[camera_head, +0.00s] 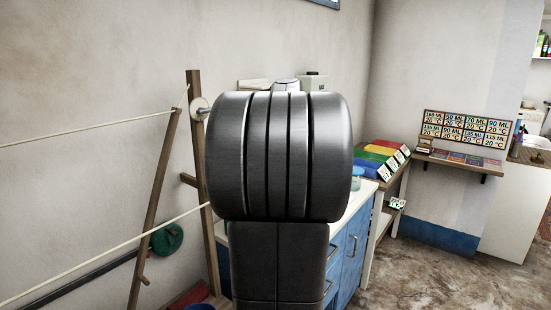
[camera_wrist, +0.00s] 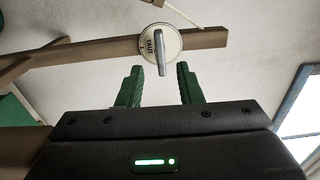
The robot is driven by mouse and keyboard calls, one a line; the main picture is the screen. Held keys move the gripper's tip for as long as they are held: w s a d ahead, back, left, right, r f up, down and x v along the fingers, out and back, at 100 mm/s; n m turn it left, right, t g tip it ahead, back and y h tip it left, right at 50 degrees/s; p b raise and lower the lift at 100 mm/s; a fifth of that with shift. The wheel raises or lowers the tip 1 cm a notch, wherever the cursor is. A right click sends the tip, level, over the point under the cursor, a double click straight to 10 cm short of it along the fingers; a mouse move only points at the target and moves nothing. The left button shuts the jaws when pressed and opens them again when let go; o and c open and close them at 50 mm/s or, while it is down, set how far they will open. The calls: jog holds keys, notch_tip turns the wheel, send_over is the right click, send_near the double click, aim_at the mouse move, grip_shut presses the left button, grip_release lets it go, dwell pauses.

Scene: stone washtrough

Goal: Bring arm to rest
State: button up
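My gripper (camera_wrist: 160,85) shows in the wrist view with its two green fingers apart and nothing between them. Just beyond the fingertips is a round white dial (camera_wrist: 160,43) with a grey lever, fixed on a wooden post (camera_wrist: 205,38). The letters "TAUT" are legible on the dial. A gap shows between the fingers and the dial's lever. In the head view my dark arm covers the middle of the picture and hides the gripper. The dial's edge (camera_head: 199,108) shows just left of my arm, on the upright wooden post (camera_head: 194,150).
Pale cords (camera_head: 100,126) run leftward from the wooden frame (camera_head: 157,200). Behind my arm stands a blue cabinet (camera_head: 352,245) with a white top. Coloured trays (camera_head: 383,152) and a sign board (camera_head: 464,130) are at right. Floor (camera_head: 430,280) is clear at lower right.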

jog(key=p+x, duration=0.1)
jog(key=x, duration=0.7)
jog(key=n, duration=0.3)
jog(key=shift+s+d, duration=0.1)
jog(key=shift+d, duration=0.05)
jog(key=n, duration=0.5)
jog(key=shift+p, duration=0.3)
jog(key=b+v, duration=0.4)
jog(key=v, duration=0.9)
jog(key=shift+s+d, duration=0.2)
jog(key=shift+d, duration=0.1)
